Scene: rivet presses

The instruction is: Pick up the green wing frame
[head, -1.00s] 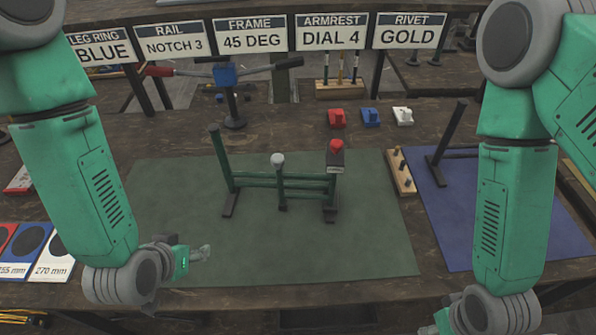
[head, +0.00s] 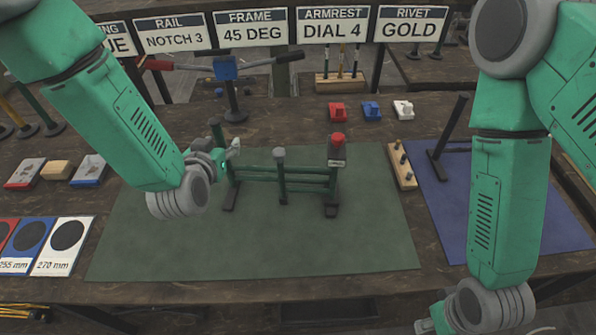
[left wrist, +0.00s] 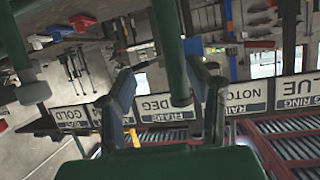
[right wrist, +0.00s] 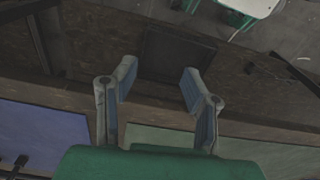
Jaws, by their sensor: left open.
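The green wing frame (head: 262,178) stands on the green mat (head: 300,240). It has green rails, a tall left post, a grey-capped short middle post and a right post with a red-topped block. My left gripper (head: 232,149) is at the upper part of the left post and partly hides it. In the left wrist view, the left gripper (left wrist: 168,100) is open, with a green post (left wrist: 171,45) between its fingers; I cannot tell whether they touch it. My right gripper (right wrist: 160,90) is open and empty, away from the frame, at the table's front side.
A blue mat (head: 490,215) with a dark frame lies right, beside a wooden peg block (head: 402,168). Red, blue and white blocks (head: 370,111) sit behind. A blue-headed tool stand (head: 226,72) stands behind the left post. Size cards (head: 63,245) lie left. The front of the green mat is clear.

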